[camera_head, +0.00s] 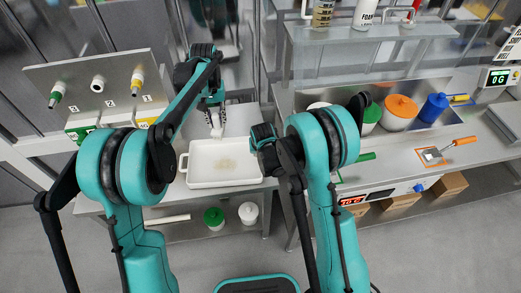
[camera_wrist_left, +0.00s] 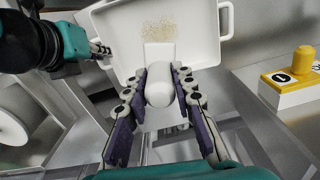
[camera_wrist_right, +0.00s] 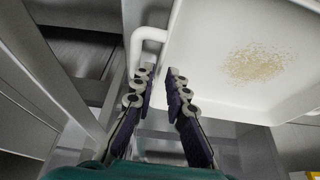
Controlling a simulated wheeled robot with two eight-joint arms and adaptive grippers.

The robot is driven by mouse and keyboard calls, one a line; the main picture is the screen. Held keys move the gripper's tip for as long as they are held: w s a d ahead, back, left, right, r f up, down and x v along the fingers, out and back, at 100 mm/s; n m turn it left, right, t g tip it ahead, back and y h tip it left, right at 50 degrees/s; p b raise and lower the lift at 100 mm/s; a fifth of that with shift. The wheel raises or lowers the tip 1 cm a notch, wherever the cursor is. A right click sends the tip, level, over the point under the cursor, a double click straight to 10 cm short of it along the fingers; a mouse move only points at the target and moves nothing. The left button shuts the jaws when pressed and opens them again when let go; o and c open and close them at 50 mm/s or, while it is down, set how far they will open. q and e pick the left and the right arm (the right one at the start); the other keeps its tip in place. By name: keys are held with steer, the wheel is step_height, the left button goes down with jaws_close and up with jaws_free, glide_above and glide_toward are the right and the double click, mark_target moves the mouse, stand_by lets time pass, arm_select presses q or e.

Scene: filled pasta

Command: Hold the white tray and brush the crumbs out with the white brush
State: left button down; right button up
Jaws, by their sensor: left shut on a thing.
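The white tray (camera_head: 197,184) lies on the bench, with pale crumbs (camera_head: 226,165) on its floor; they also show in the right wrist view (camera_wrist_right: 257,63). My left gripper (camera_wrist_left: 161,82) is shut on the handle of the white brush (camera_wrist_left: 160,92). The brush head points into the tray, just short of the crumbs in the left wrist view. My right gripper (camera_wrist_right: 160,73) is open at the tray's right side. Its fingertips are by the tray's loop handle (camera_wrist_right: 137,48) and rim; I cannot tell if they touch.
A green-lidded tub (camera_head: 213,217) and a white one (camera_head: 248,212) stand on the shelf below. At right are an orange-lidded tub (camera_head: 400,110), a blue container (camera_head: 434,108) and an orange-handled scraper (camera_head: 440,152). A dispenser panel (camera_head: 98,88) stands at back left.

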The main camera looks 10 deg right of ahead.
steer(key=shift+x, duration=2.1)
jaws_close()
